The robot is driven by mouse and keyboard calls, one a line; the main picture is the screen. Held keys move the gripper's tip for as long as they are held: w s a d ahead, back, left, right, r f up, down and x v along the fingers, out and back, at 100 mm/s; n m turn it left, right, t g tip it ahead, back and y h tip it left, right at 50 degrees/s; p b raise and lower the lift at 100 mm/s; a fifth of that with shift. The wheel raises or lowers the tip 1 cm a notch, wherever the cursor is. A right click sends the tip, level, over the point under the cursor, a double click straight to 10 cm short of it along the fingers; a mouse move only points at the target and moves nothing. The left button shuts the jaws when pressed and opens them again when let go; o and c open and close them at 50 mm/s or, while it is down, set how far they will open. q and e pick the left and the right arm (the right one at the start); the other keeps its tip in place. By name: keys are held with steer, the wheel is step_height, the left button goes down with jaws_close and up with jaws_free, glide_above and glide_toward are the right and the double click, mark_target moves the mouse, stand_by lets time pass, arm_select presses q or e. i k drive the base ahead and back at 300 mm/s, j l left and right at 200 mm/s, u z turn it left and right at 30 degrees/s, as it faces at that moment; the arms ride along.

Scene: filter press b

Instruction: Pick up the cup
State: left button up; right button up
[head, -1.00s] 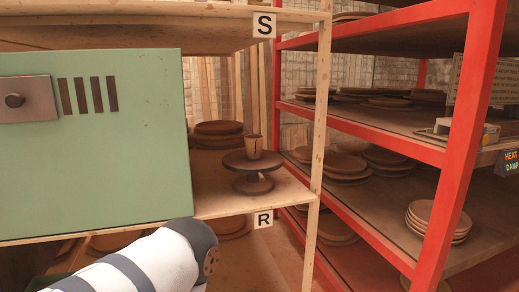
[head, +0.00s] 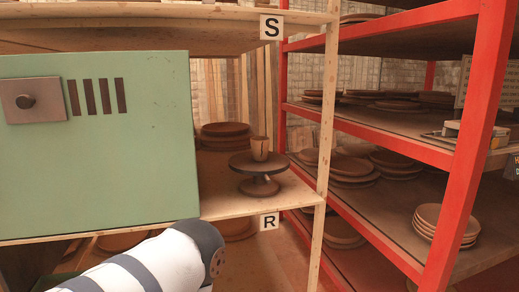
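The cup (head: 260,148) is small, brown and clay-like. It stands upright on a dark round pedestal stand (head: 258,163) on the wooden shelf marked R. One of my arms, white with dark bands, shows at the bottom left, below the shelf's front edge and apart from the cup. No gripper fingers show in the head view, so neither gripper can be seen.
A green metal box (head: 95,145) fills the shelf left of the cup. Stacked brown plates (head: 225,136) sit behind it. A wooden post (head: 326,130) stands to the right, then a red rack (head: 470,150) with stacked plates. Shelf space in front of the stand is clear.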

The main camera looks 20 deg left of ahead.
mark_target(261, 144)
steer(key=i+l+u, duration=0.5)
steer(key=l+u, duration=0.15)
steer(key=i+l+u, duration=0.3)
steer(key=k+l, duration=0.05)
steer(key=k, duration=0.05)
